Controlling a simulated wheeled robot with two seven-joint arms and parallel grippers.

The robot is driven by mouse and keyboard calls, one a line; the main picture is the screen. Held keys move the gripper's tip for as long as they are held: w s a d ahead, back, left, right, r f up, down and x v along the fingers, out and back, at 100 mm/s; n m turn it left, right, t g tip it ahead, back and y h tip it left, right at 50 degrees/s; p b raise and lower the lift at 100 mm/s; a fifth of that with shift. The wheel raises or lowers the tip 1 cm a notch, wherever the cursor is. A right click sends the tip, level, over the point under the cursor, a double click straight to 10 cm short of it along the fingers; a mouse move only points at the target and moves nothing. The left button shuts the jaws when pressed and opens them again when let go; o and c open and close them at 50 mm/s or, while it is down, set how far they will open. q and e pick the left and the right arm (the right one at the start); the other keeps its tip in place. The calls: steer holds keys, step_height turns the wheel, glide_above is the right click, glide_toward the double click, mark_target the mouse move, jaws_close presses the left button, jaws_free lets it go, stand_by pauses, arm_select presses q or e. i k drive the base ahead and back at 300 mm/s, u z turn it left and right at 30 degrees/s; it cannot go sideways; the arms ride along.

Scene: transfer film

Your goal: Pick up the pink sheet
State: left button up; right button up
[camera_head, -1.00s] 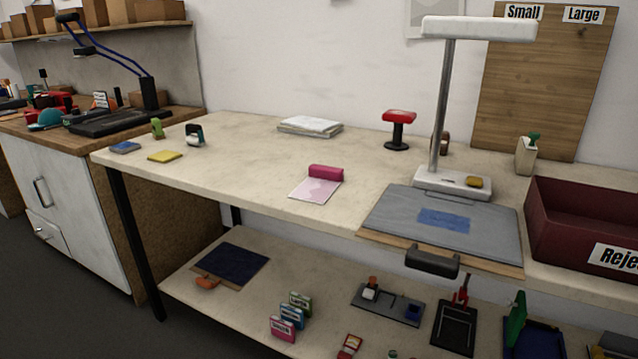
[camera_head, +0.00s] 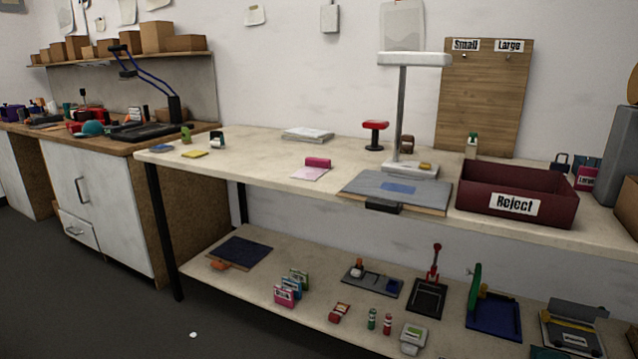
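A pale pink sheet (camera_head: 309,174) lies flat on the tabletop, left of the grey press. A bright pink roll or block (camera_head: 318,162) sits at its far edge, touching or just over it; I cannot tell which. Neither of my grippers shows in the head view.
The grey press with a blue patch (camera_head: 398,188) and a white lamp post (camera_head: 403,110) stands right of the sheet. A dark red Reject bin (camera_head: 517,191) is further right. White sheets (camera_head: 307,134) and a red-topped stand (camera_head: 375,134) are behind.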

mark_target(315, 167)
steer(key=u, duration=0.85)
steer(key=i, duration=0.7)
steer(key=u, duration=0.5)
steer(key=i, duration=1.4)
steer(key=z, duration=0.35)
